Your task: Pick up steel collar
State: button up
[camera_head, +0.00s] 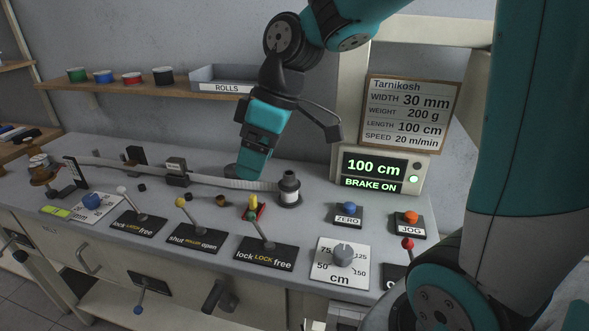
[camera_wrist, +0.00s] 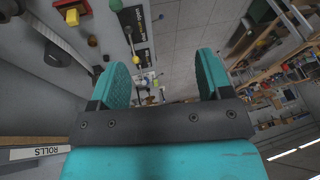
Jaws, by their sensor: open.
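My gripper (camera_head: 250,178) is low over the bench, left of the dark post (camera_head: 289,181) with a pale band. In the wrist view its two teal fingers (camera_wrist: 163,80) stand well apart with nothing held between them. I cannot say for sure which item is the steel collar. Small dark round pieces stand on the bench: one (camera_head: 193,200) left of my gripper and another (camera_head: 141,187) farther left. Two small round pieces also show in the wrist view (camera_wrist: 92,41). My gripper hides part of the bench behind it.
A pale strip (camera_head: 210,179) runs along the bench to the post. Lever plates (camera_head: 265,253) and a dial (camera_head: 342,254) line the front. A display (camera_head: 374,167) reads "100 cm, BRAKE ON". A shelf (camera_head: 130,90) with colored rolls hangs behind.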

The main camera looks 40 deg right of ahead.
jog(key=w+d+n+p, duration=0.1)
jog(key=w+d, duration=0.6)
jog(key=d, duration=0.5)
jog(key=n+t+p, duration=0.1)
send_near(290, 173)
jog(key=p+x, duration=0.1)
jog(key=x, duration=0.1)
jog(key=p+x, duration=0.1)
jog(key=x, duration=0.1)
jog(key=shift+w+a+f, duration=0.1)
jog(key=shift+a+f, duration=0.1)
jog(key=shift+a, duration=0.1)
jog(key=shift+d+p+x, duration=0.2)
jog(key=shift+p+x, duration=0.75)
jog(key=shift+x, duration=1.95)
jog(key=shift+f+h, duration=0.1)
jog(key=shift+h, duration=0.2)
jog(key=c, duration=1)
jog(key=shift+c, duration=0.2)
